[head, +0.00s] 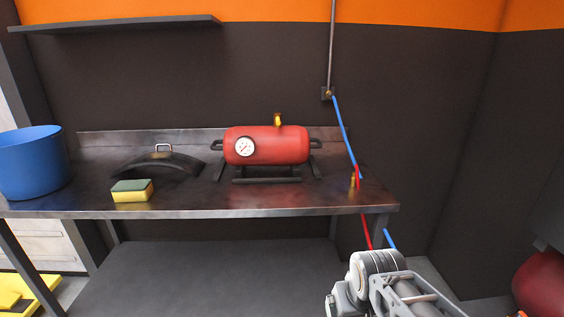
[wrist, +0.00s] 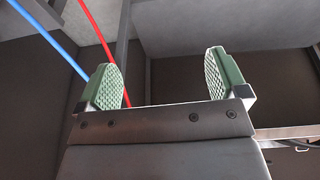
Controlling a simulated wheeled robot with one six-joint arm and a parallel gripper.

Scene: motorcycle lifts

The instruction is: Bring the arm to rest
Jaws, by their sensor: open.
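My gripper (wrist: 162,82) shows in the wrist view with its two green, ridged finger pads wide apart and nothing between them. In the wrist view a red hose and a blue hose pass behind the left finger; I cannot tell how far away they are. In the head view my arm is folded low at the bottom right, in front of the workbench (head: 250,213) and below its top. The gripper's fingers do not show clearly there.
On the bench are a red air tank (head: 275,146) with a gauge, a sponge (head: 132,191), a black fender (head: 155,164) and a blue bucket (head: 33,163). A blue hose (head: 345,133) and a red hose (head: 366,232) hang at the bench's right end. A red object (head: 542,285) stands far right.

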